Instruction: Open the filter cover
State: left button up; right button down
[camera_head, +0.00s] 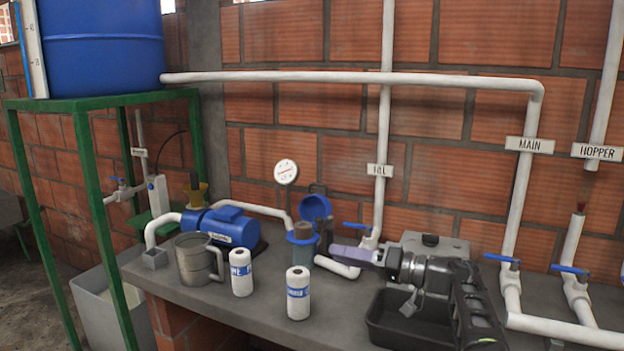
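The filter is a clear housing (302,254) with a blue rim, standing on the counter near the middle. A grey-brown cartridge (303,230) shows at its top. The round blue filter cover (315,207) stands tilted up behind the housing, apart from the rim, with its underside facing me. A gap to the cover shows. Whether its fingers are apart or hold something is not clear.
Two white labelled cylinders (298,293) and a metal jug (198,260) stand in front. A blue pump (222,227) is at left. White pipes and blue-handled valves line the wall.

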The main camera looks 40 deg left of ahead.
aim_at(311, 207)
jog(key=i+j, duration=0.55)
jog(key=j, duration=0.15)
jog(key=i+j, duration=0.5)
jog(key=j, duration=0.5)
jog(key=k+j, duration=0.15)
jog(key=j, duration=0.2)
